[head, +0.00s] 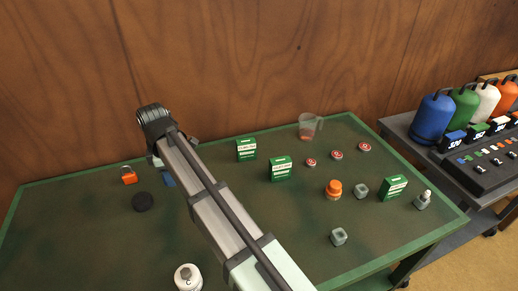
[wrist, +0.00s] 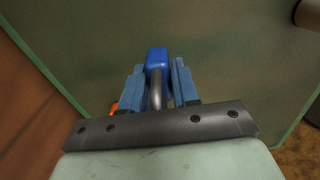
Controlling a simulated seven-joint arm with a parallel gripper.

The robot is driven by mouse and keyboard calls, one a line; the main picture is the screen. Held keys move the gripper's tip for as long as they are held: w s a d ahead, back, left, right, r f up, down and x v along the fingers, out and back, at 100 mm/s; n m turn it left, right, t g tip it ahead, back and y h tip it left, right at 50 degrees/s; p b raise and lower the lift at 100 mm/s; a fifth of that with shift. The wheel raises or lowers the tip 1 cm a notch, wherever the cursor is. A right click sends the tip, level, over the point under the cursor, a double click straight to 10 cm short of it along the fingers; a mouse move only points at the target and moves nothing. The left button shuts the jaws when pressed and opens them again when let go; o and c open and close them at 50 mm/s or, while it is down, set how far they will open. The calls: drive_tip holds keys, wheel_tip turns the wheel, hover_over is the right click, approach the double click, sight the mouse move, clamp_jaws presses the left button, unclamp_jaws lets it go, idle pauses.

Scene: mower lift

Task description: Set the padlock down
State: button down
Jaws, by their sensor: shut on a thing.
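A blue padlock (wrist: 157,58) shows in the wrist view, its grey shackle between the blue fingers of my gripper (wrist: 158,78). My gripper is shut on the padlock, with the blue body beyond the fingertips. In the head view a small blue patch of the padlock (head: 168,181) shows beside my arm, over the left part of the green-edged table (head: 80,235). My arm hides most of the gripper there. I cannot tell whether the padlock touches the table top.
A white canister (head: 187,278) stands near the front. The far left table is clear.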

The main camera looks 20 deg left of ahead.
drive_tip(key=r, duration=0.5)
drive_tip(key=shift+w, duration=0.25)
drive_tip(key=w+d, duration=0.2)
drive_tip(key=w, duration=0.9)
drive_tip(key=w+d, duration=0.3)
drive_tip(key=w, duration=0.7)
hover_over(280, 143)
wheel_tip(280, 143, down, 4)
drive_tip(key=shift+n, duration=0.4)
drive_tip(key=shift+s+f, duration=0.1)
drive_tip(key=shift+f, duration=5.55)
drive_tip(key=shift+f, duration=0.15)
drive_tip(key=c, duration=0.8)
unclamp_jaws()
drive_tip(key=shift+c, duration=0.2)
